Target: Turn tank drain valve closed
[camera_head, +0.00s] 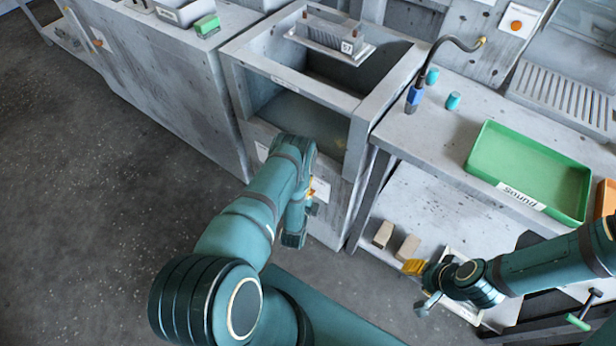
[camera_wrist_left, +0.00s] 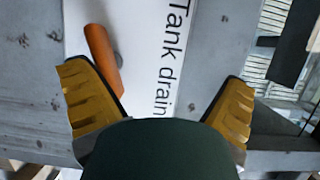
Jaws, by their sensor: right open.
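The tank drain valve's orange handle (camera_wrist_left: 102,58) shows in the left wrist view, slanting down beside a white label (camera_wrist_left: 166,45) that reads "Tank drain". My left gripper (camera_wrist_left: 155,76) is open, its yellow fingers wide apart. The handle lies between them, close to the left finger; I cannot tell whether they touch. In the head view my left gripper (camera_head: 308,194) is at the front of the grey tank (camera_head: 350,190), mostly hidden by my own wrist. The handle cannot be made out clearly there. My right gripper (camera_head: 414,268) is open at the lower right, away from the tank.
Two tan blocks (camera_head: 384,234) lie on the lower shelf, near my right gripper. A grey cabinet (camera_head: 170,90) stands left. The floor (camera_head: 90,220) at left is clear.

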